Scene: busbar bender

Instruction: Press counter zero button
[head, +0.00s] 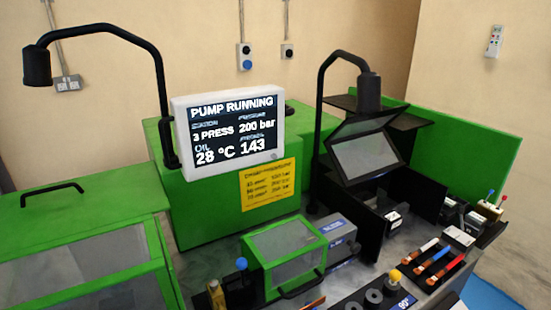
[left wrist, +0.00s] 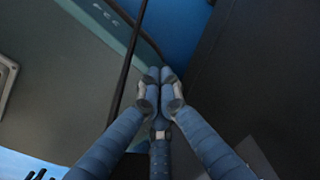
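A white-framed display (head: 228,125) stands on the green machine in the head view. It reads "PUMP RUNNING", "3 PRESS", "200 bar", "28 °C" and a counter value of 143. A tiny round mark shows at the lower right of its frame; I cannot tell whether it is the counter zero button. No button labelled as counter zero is readable. My left gripper (left wrist: 160,76) shows in the left wrist view with its blue fingers drawn together and nothing visible between them. Neither gripper shows in the head view.
Black lamps (head: 37,66) and (head: 369,92) arch over the machine. A dark bar (left wrist: 127,75) runs beside my left fingers.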

